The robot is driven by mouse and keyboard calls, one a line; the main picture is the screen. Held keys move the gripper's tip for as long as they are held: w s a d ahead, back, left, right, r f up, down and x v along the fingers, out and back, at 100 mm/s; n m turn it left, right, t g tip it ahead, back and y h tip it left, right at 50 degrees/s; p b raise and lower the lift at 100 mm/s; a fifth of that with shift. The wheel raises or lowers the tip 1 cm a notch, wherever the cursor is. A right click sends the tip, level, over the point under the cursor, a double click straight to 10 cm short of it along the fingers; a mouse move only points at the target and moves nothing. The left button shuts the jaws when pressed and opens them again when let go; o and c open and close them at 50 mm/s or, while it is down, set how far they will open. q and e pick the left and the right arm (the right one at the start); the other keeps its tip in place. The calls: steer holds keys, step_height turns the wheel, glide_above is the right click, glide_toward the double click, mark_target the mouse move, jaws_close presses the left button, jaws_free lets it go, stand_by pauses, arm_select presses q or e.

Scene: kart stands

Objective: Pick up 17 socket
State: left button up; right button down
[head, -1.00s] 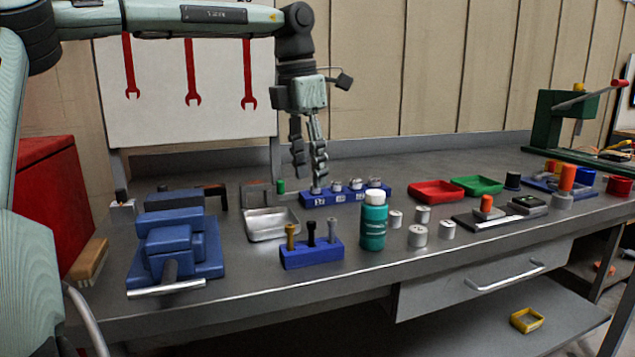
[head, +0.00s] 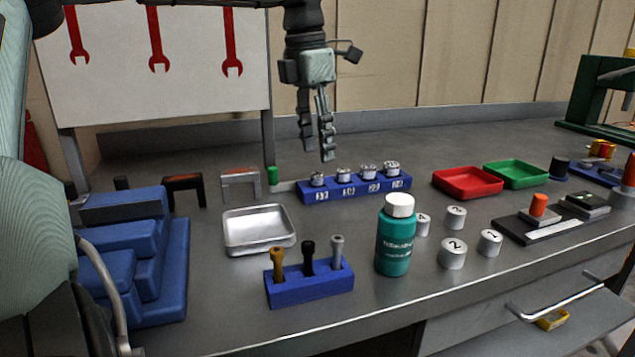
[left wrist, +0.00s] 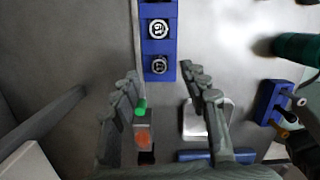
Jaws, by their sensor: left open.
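A blue socket rack (head: 355,196) holds a row of silver sockets on the bench, with white number labels on its front. The leftmost socket (head: 317,179) has a label that looks like 17, though it is blurred. My left gripper (head: 318,146) points down, open and empty, just above that left end and apart from it. In the left wrist view the rack (left wrist: 172,45) runs up from between the open fingers (left wrist: 163,78), and its nearest socket (left wrist: 159,66) lies just beyond the fingertips. My right gripper is out of view.
A silver tray (head: 260,230), a blue bolt holder (head: 310,287) and a green bottle (head: 394,240) stand in front of the rack. Red (head: 467,182) and green trays (head: 515,173) lie right. A green-topped item (head: 271,178) is close to the rack's left end.

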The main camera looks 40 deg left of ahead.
mark_target(317, 174)
arm_select(q)
step_height(317, 174, down, 5)
steer(key=shift+a+f, duration=0.1)
steer(key=shift+a, duration=0.05)
jaws_close()
stand_by(0.4)
